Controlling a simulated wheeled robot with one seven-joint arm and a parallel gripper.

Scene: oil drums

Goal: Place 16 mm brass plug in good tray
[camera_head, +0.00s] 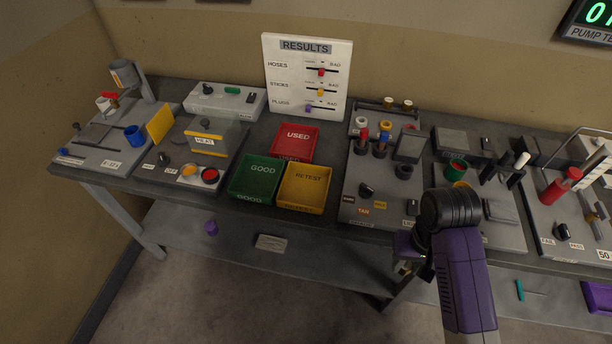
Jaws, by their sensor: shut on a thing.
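The good tray (262,192) is green, marked GOOD, and stands on the bench left of centre. Its visible floor looks empty. My purple and black arm comes in from the lower right. My gripper (404,262) is at its end, over the front edge of the bench, to the right of and nearer than the good tray. It is shut on a small brass-coloured piece, which looks like the 16 mm brass plug (404,269). The piece is mostly hidden by the gripper and arm, and its size cannot be read.
The red USED tray (296,157) and yellow RETEST tray (305,202) adjoin the good tray. A white RESULTS board (307,76) stands behind. A grey test station (352,212) with knobs and upright fittings lies between my gripper and the trays.

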